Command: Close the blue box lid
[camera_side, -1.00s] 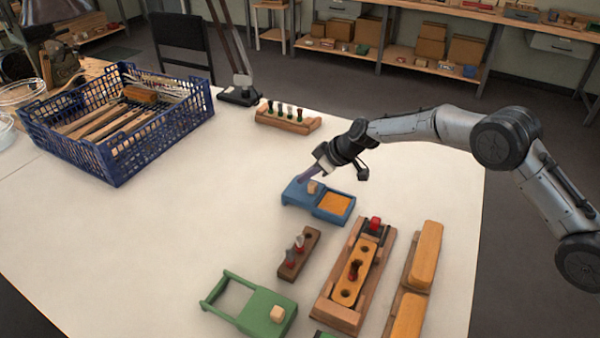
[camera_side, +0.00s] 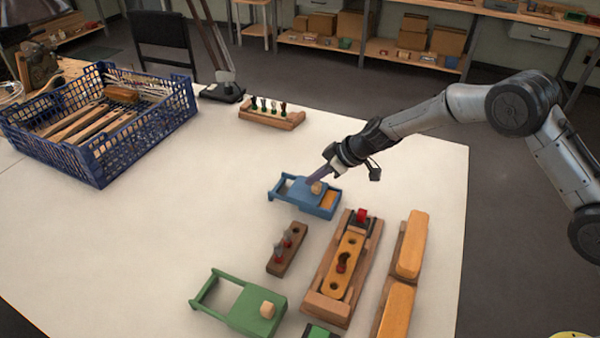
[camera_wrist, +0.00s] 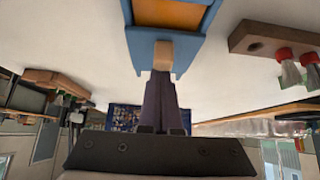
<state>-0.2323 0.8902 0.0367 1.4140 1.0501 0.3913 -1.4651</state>
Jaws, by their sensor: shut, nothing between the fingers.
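The blue box (camera_side: 332,211) stands near the middle of the table. Its blue sliding lid (camera_side: 299,190) covers much of it, with a strip of the orange inside (camera_side: 328,199) still showing at the right. Empty rails (camera_side: 279,184) show at the left. A pale wooden knob (camera_side: 317,188) stands on the lid. My gripper (camera_side: 311,181) is shut and empty, with its fingertips low at the left side of the knob. In the wrist view, the dark fingers (camera_wrist: 160,88) reach the knob (camera_wrist: 163,54), seemingly touching it; the orange inside (camera_wrist: 168,13) lies beyond.
A brown holed block (camera_side: 287,248), a green box (camera_side: 255,310) and a wooden fixture (camera_side: 330,306) stand in front. Orange-topped blocks (camera_side: 412,245) lie at the right. A peg rack (camera_side: 271,117) and a blue crate (camera_side: 100,165) stand behind. The table's left middle is clear.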

